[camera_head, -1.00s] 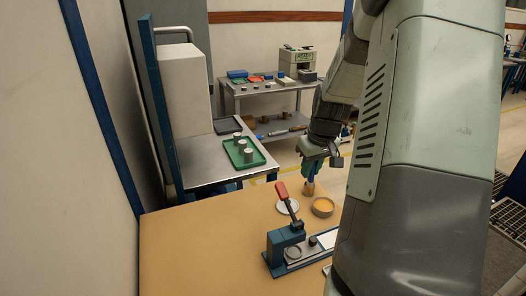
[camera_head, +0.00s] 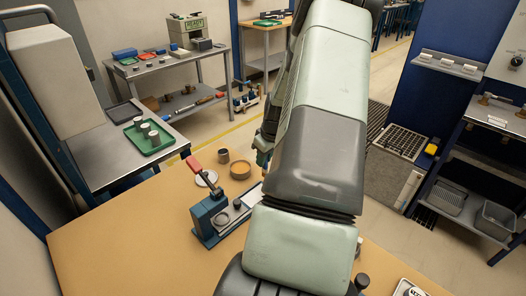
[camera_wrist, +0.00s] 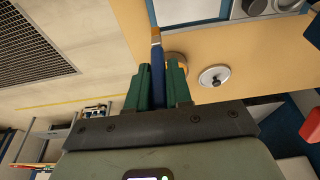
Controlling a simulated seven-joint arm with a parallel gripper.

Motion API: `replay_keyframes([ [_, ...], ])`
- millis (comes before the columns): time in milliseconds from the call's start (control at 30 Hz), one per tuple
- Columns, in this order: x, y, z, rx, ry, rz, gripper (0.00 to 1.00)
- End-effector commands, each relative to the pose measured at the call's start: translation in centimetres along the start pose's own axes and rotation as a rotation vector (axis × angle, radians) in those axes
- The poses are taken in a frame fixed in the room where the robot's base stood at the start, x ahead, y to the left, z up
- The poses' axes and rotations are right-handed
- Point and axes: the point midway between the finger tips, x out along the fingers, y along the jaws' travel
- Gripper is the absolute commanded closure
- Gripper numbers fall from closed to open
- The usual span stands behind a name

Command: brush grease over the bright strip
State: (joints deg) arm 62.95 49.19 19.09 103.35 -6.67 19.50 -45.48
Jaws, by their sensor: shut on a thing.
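My gripper (camera_wrist: 157,72) is shut on a brush (camera_wrist: 155,40) with a blue handle and an orange-brown band. The brush points up the wrist picture; its far end is hard to make out. An orange-brown dish (camera_head: 240,171) sits behind the fixture. In the head view my gripper is mostly hidden behind my arm.
A brown cup (camera_head: 223,156) and a white disc (camera_head: 206,179) stand near the dish. A green tray (camera_head: 150,138) with small cylinders is on the metal table at left. The tan table's front left (camera_head: 110,255) is clear.

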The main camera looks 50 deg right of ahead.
Motion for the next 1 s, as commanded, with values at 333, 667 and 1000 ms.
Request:
replay_keyframes([
  [333, 3.1, -0.1, 0.8, -0.001, -0.001, -0.002, 1.00],
  [667, 4.1, -2.5, 1.1, 0.000, -0.001, 0.000, 1.00],
  [1000, 4.2, -5.6, 1.1, -0.002, 0.000, -0.001, 1.00],
])
